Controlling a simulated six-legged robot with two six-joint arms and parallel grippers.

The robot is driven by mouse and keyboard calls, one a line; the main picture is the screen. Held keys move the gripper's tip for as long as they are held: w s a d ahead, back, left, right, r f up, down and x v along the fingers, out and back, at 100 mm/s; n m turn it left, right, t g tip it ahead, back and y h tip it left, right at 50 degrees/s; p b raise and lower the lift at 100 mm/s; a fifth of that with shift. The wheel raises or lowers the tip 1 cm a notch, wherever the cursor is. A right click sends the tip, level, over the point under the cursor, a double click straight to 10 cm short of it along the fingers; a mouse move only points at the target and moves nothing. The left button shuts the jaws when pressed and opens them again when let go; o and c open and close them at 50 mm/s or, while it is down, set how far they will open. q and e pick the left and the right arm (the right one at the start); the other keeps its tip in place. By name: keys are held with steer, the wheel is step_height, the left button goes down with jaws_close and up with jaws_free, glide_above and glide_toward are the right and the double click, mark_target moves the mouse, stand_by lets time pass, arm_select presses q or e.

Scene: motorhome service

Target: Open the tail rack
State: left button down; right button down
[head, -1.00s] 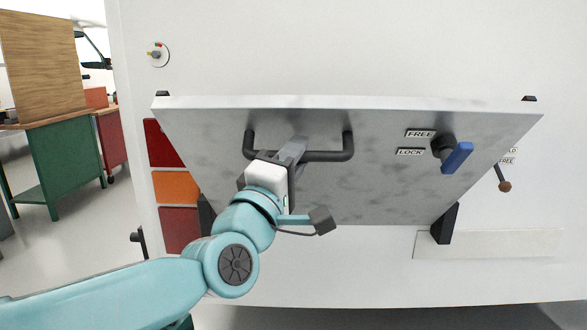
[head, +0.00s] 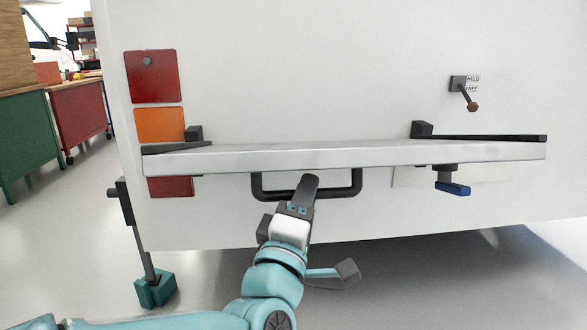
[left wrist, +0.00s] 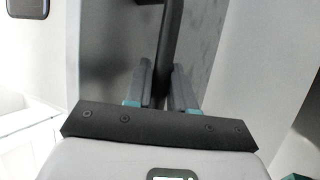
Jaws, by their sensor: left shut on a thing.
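The tail rack (head: 350,155) is a grey panel on the back of the white motorhome. It stands out about level, and I see mainly its front edge. Its black bar handle (head: 353,190) hangs below that edge. My left gripper (head: 308,186) is shut on the handle; in the left wrist view the dark bar (left wrist: 171,45) runs between the two fingers (left wrist: 161,88). A blue lever (head: 453,188) sticks out under the rack on the right; its labels are hidden. My right gripper is not in view.
A small lever with a brown knob (head: 473,106) sits on the wall beside HELD and FREE labels. Red and orange lamps (head: 159,125) are at the left. A support leg with a teal foot (head: 155,287) stands at lower left. Benches stand far left; floor below the rack is clear.

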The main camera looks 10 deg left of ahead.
arm_select(q)
step_height(320, 180, down, 10)
steer(key=t, duration=0.1)
steer(key=shift+m+h+b, duration=0.3)
steer(key=shift+b, duration=0.05)
steer(key=shift+a+f, duration=0.1)
steer(key=c, duration=1.3)
jaws_free()
steer(key=shift+o, duration=1.2)
steer(key=shift+w+f, duration=0.15)
steer(key=shift+w, duration=0.1)
steer(key=shift+s, duration=0.15)
